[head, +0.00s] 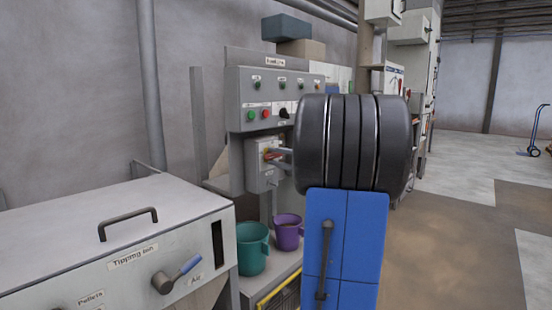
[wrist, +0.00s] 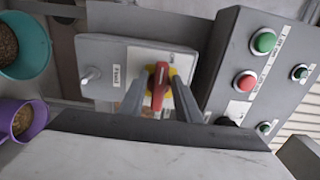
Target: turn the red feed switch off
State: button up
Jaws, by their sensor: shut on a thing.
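The red feed switch (wrist: 158,88) is a red handle on a yellow plate, set on a grey box (head: 258,178). In the wrist view, which is turned sideways, the handle runs up and down the picture, lengthwise between the fingers. My gripper (wrist: 157,98) is shut on the red handle, one finger on each side. In the head view the gripper (head: 279,156) reaches the box front from the right, and the switch (head: 268,154) is partly hidden behind the fingers.
A control panel (head: 241,104) with green and red buttons is above the box. The tipping bin (head: 75,235) fills the lower left. Open floor (head: 470,250) lies to the right.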

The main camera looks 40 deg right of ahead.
jog(key=shift+f, duration=0.1)
dwell(0.3)
jog(key=o, duration=0.7)
jog(key=shift+s, duration=0.1)
jog(key=s, duration=0.5)
jog(key=s+d, duration=0.1)
jog(key=s, duration=1.1)
jog(key=shift+s+d, duration=0.1)
jog(key=shift+d, duration=0.05)
